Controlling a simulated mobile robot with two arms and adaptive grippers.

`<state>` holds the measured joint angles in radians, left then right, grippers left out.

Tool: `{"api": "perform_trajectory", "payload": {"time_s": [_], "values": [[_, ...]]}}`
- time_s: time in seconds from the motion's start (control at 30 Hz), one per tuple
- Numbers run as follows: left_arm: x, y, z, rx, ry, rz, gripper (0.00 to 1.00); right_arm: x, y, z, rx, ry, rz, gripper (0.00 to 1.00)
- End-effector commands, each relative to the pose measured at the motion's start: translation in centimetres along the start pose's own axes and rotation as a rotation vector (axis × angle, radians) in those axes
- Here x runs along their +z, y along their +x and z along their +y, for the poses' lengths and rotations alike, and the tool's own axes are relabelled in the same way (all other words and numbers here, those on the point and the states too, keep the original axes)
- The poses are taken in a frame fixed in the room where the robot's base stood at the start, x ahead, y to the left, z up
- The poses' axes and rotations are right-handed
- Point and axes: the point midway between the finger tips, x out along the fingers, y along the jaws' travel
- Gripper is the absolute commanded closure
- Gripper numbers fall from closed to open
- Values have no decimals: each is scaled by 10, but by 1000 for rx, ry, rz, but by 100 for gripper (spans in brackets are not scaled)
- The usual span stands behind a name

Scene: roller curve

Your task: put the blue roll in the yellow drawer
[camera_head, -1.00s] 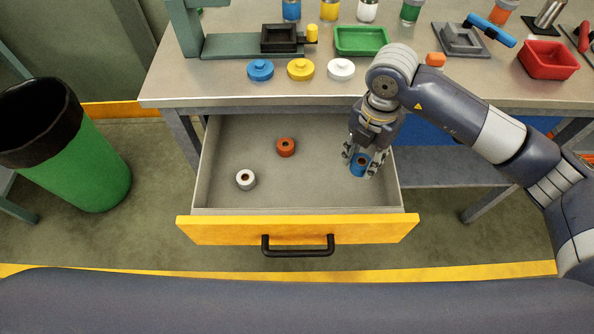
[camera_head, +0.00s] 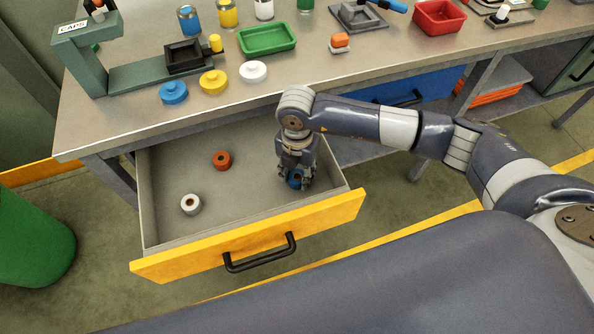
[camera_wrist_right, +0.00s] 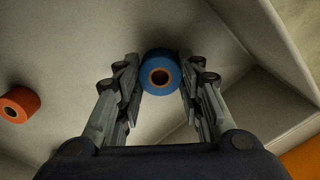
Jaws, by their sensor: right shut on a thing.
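The yellow drawer (camera_head: 336,210) is pulled open below the workbench, its yellow front and black handle facing me. The blue roll (camera_head: 294,183) is in my right gripper (camera_head: 296,180), inside the right part of the drawer opening. The right wrist view shows the roll (camera_wrist_right: 160,58) between the two fingers (camera_wrist_right: 161,77), with its brown core facing the camera. The gripper is shut on it. I cannot tell whether the roll touches the drawer floor. My left gripper is not in view.
An orange roll (camera_head: 222,160) and a white roll (camera_head: 191,205) lie in the drawer's left half. The drawer floor between them and my gripper is clear. The bench edge (camera_head: 200,118) is behind the drawer. A green bin (camera_head: 32,245) stands at the left.

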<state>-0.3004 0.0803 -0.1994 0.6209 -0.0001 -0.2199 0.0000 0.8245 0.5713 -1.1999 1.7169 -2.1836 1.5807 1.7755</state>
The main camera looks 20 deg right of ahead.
Motion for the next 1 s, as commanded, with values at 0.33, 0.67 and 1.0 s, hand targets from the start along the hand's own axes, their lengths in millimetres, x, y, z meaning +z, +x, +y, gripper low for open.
{"api": "perform_trajectory", "payload": {"time_s": [0.33, 0.67, 1.0], "values": [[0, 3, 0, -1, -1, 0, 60, 0, 3, 1, 2, 0, -1, 61], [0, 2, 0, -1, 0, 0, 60, 0, 2, 1, 2, 0, -1, 45], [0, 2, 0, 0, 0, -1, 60, 1, -30, 2, 6, -1, -3, 45]]}}
